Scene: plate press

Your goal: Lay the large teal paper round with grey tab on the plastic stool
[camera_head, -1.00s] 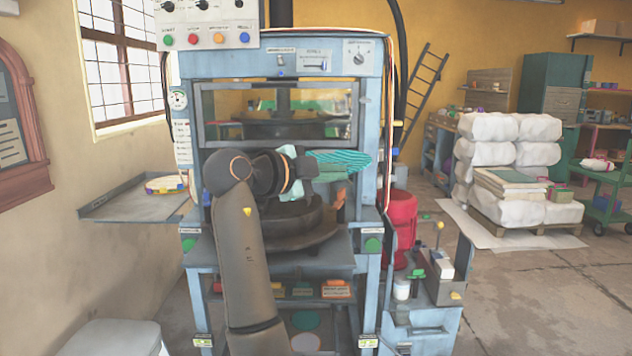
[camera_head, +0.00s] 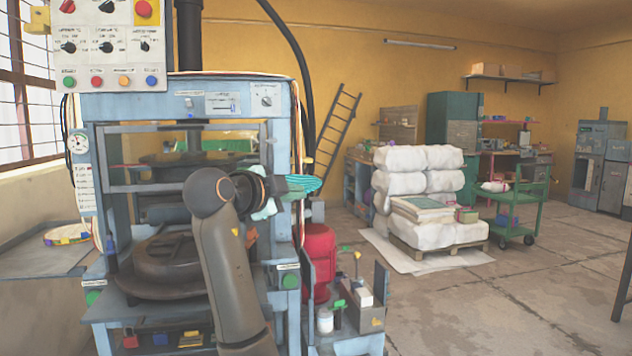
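The teal paper round (camera_head: 303,185) shows in the head view as a striped teal piece seen nearly edge-on, pointing right. My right gripper (camera_head: 276,190) is shut on it, in front of the right side of the press. The gripper's own wrist partly hides the fingers and the near part of the round. I cannot make out the grey tab. No plastic stool that I can identify is in view. My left gripper is not in view.
A blue press (camera_head: 280,110) stands close in front, with a side shelf (camera_head: 40,262) at left. A red drum (camera_head: 318,262) stands right of it. White sacks (camera_head: 445,182) on a pallet and a green cart (camera_head: 520,205) stand further back.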

